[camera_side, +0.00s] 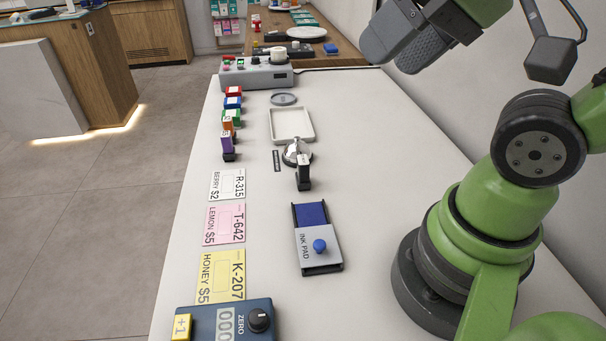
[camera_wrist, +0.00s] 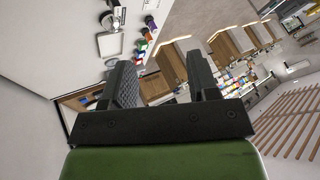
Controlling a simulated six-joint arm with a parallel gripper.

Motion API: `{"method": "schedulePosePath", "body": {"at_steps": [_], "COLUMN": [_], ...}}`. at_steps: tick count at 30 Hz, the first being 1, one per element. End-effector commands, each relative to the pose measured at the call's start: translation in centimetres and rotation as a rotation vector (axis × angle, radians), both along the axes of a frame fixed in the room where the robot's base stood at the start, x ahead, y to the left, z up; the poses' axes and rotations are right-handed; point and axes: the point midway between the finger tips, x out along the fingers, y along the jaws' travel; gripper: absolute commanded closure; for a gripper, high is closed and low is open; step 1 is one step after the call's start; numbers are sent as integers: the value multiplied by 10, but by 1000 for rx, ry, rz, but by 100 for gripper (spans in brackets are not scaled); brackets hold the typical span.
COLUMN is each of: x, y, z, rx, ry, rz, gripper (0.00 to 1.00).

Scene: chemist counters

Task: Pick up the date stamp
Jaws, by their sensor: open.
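A small dark stamp with a pale top (camera_side: 304,174) stands on the white counter, just in front of a shiny silver round object (camera_side: 297,151). It looks like the date stamp, but its markings are too small to read. My gripper (camera_side: 395,42) is high above the counter at the upper right of the side view, well away from the stamp. In the wrist view my gripper (camera_wrist: 162,75) is open, with nothing between its fingers. A dark and silver shape, likely the same stamp area, shows there at the top left.
Several coloured stamps (camera_side: 233,103) stand in a row at left. Nearby are a white tray (camera_side: 292,124), ink pad (camera_side: 317,248), price cards (camera_side: 226,222), a blue counter device (camera_side: 232,322) and a grey box (camera_side: 256,74). The counter's right side is clear.

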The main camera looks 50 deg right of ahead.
Motion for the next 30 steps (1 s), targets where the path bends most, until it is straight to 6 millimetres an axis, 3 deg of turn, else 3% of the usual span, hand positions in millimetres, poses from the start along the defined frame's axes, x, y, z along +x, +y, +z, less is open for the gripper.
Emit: {"method": "schedulePosePath", "body": {"at_steps": [5, 11, 17, 21, 27, 30], "x": [26, 82, 135, 161, 177, 179], "y": [-6, -22, -42, -55, -68, -71], "z": [-2, -25, -74, -121, -174, -187], "rx": [-1, -7, -17, -26, -35, -37], "ry": [85, 254, 418, 525, 624, 645], "rz": [-50, -157, -264, -333, -395, -410], "gripper": [46, 46, 46, 46, 46, 46]}}
